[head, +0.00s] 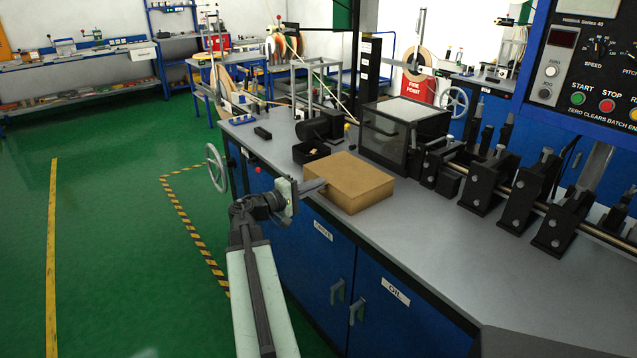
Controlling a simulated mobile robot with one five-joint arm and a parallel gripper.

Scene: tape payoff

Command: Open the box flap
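A closed brown cardboard box (352,181) sits near the left front edge of the grey-topped workbench (440,230). Its top looks flat, and I cannot make out a separate raised flap. My gripper (316,186) is at the box's left side, at about the height of its top. The fingers point right, towards the box's near-left edge. I cannot tell whether they touch it, and the fingers are too small to show a gap.
Behind the box stand a small black open tray (311,152), a dark motor-like unit (320,126) and a glass-sided case (404,131). A row of black clamps on a shaft (490,180) runs to the right. A handwheel (216,168) projects at the bench's left end. The bench front right of the box is clear.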

